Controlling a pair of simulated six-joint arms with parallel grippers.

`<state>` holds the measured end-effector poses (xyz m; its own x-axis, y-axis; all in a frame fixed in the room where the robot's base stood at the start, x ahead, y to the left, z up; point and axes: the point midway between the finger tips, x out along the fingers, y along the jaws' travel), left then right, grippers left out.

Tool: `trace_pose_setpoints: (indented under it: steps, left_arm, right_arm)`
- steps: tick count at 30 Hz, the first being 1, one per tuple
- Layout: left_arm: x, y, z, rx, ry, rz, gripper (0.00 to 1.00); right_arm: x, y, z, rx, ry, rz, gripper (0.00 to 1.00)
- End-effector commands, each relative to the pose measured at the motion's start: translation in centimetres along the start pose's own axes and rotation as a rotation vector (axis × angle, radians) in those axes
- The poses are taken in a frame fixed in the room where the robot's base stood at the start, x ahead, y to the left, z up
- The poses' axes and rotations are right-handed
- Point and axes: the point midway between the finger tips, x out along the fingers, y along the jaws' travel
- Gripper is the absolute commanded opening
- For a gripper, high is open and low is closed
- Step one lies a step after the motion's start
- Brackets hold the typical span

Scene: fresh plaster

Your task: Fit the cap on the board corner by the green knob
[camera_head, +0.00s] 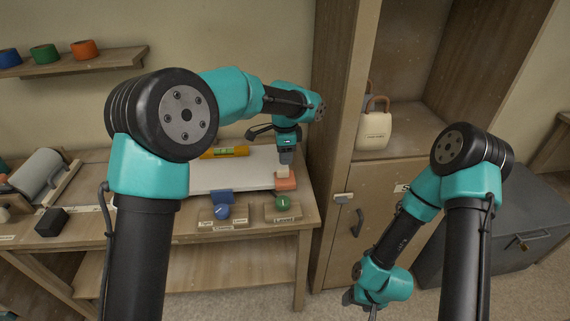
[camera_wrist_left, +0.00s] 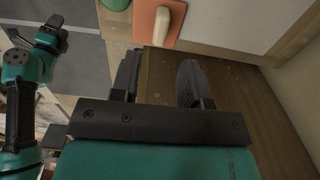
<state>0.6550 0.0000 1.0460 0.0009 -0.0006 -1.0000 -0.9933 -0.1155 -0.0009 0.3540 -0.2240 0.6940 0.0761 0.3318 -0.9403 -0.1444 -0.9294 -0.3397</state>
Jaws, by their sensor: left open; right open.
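The orange cap (camera_head: 287,184) with a cream grip is at the right near corner of the white board (camera_head: 235,178), behind the green knob (camera_head: 282,202). In the left wrist view the cap (camera_wrist_left: 144,23) lies against the corner of the white board (camera_wrist_left: 230,20), with the green knob (camera_wrist_left: 116,4) at the top edge. I cannot tell whether it is fully seated. My left gripper (camera_head: 286,158) is just above the cap in the head view; its fingers (camera_wrist_left: 158,78) are open and empty. My right gripper (camera_head: 364,300) hangs low at the right, open, away from the bench.
A blue knob (camera_head: 222,212) and a blue piece (camera_head: 221,197) are at the board's front edge, left of the green knob. A yellow level (camera_head: 224,152) lies behind. A cabinet (camera_head: 350,215) with a cream bag (camera_head: 374,130) stands right of the bench.

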Motion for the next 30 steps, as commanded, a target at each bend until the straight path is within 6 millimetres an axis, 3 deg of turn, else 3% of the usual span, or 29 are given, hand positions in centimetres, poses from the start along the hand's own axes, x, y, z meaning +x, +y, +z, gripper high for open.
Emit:
trace_pose_setpoints:
  steps: [6,12,30]
  left_arm:
    - [-4.2,0.0,-0.1,0.0,0.002,-0.002,0.42]
    - [-6.6,0.0,0.0,0.0,0.0,0.0,0.42]
    - [-7.1,0.0,0.0,0.0,0.0,0.001,0.42]
  right_arm:
    - [0.0,0.0,0.0,0.0,0.0,0.0,0.67]
    - [0.0,0.0,0.0,0.0,0.0,0.0,0.67]
    - [0.0,0.0,0.0,0.0,0.0,0.0,0.67]
